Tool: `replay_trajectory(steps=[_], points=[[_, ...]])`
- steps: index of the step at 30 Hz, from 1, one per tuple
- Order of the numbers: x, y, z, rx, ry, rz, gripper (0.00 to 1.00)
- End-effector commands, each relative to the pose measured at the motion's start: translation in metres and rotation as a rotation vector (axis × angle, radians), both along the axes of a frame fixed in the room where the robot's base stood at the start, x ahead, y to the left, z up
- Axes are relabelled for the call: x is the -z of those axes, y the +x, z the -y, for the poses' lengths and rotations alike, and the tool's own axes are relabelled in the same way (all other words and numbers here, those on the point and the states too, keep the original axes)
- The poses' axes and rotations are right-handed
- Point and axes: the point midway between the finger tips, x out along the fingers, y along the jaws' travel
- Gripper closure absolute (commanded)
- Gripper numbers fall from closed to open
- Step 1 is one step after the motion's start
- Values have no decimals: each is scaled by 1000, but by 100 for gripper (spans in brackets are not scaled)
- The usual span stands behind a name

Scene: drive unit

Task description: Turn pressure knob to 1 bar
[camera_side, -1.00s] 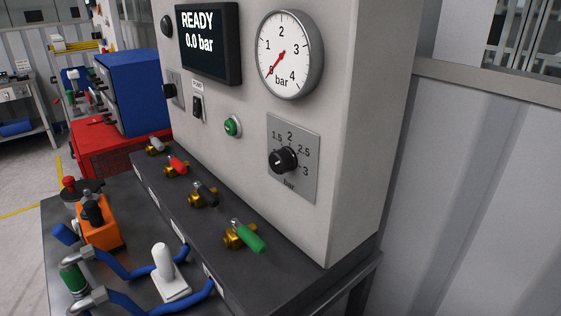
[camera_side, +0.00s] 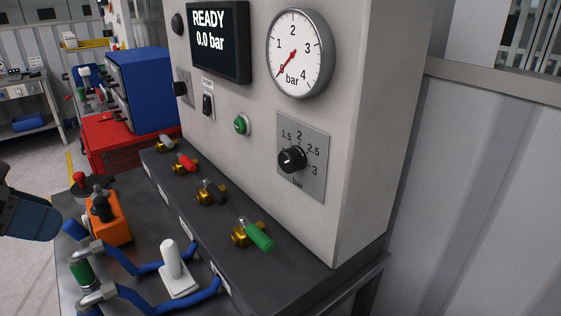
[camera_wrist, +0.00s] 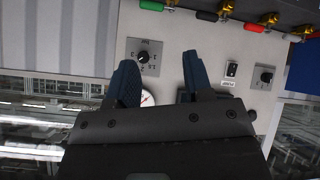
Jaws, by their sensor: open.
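The pressure knob (camera_side: 292,159) is a black round knob on a grey square plate on the front of the cabinet. Its scale shows 1.5, 2, 2.5 and 3; a 1 mark and the knob's exact pointing are too small to read. The knob also shows in the wrist view (camera_wrist: 143,57), seen upside down. My gripper (camera_wrist: 158,62) has its two dark blue fingers spread wide, with nothing between them. It is apart from the knob. A dark blue part, seemingly of my gripper, shows at the left edge of the side view.
The display (camera_side: 220,42) reads READY 0.0 bar. The dial gauge (camera_side: 299,53) has its red needle at the low end. Several valves, one with a green handle (camera_side: 257,235), line the ledge below the panel. An orange block (camera_side: 108,226) and blue hoses stand at the front left.

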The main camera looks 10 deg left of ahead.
Motion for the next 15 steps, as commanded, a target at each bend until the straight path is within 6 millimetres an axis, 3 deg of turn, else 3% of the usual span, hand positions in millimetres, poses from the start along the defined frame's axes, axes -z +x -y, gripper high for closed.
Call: replay_trajectory(steps=[1, 7, 12, 15], points=[[-9, 18, 21, 53, -45, 32, 48], [-34, 85, 91, 159, -190, 191, 31], [-28, 129, 138, 167, -238, 274, 31], [-18, 144, 156, 159, -241, 295, 31]])
